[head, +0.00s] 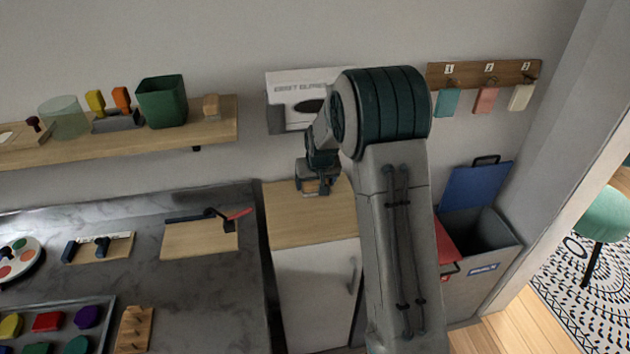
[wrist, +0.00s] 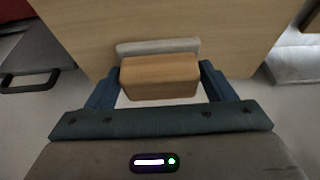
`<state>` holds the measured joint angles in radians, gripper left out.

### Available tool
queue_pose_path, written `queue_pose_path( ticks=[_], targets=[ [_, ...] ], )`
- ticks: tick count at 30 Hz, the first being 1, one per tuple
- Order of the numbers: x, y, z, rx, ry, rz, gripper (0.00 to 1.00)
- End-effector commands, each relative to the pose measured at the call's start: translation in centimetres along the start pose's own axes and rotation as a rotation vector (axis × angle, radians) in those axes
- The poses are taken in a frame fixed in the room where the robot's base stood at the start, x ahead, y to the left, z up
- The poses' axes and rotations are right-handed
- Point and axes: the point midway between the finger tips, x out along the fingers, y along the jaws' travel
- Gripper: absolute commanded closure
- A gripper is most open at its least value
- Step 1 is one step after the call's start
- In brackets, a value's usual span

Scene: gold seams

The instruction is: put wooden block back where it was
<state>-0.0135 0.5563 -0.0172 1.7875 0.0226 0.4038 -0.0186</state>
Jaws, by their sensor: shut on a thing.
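The wooden block (wrist: 160,78) is between the two blue fingers of my gripper (wrist: 159,82) in the wrist view, which are shut on it. A pale grey strip (wrist: 158,46) shows along the block's far edge; I cannot tell whether it belongs to the block. In the head view my gripper (head: 318,188) points down over the light wooden top (head: 300,222) of a white cabinet. There the block is mostly hidden by the gripper, and its height above the top is unclear.
A wall shelf (head: 170,138) at left holds a green pot (head: 162,101), stamps and a small wooden piece (head: 211,106). A white box (head: 290,95) is behind my arm. A dark counter (head: 210,280) with boards is at left, an open bin (head: 485,245) at right.

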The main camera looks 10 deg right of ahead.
Motion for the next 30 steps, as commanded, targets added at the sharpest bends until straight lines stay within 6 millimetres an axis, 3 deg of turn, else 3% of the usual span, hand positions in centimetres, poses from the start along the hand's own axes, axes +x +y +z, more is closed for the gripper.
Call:
queue_pose_path(
  ticks=[5,17,18,20,30],
  targets=[
    [1.5,0.0,-0.6,0.0,-0.002,0.0,0.48],
    [2.0,0.0,-0.4,0.0,-0.001,0.0,0.48],
    [2.0,0.0,-0.5,0.0,-0.001,0.0,0.18],
    [1.9,0.0,-0.5,0.0,-0.001,0.0,0.02],
    [1.6,0.0,-0.6,0.0,-0.001,0.0,0.02]
  ],
)
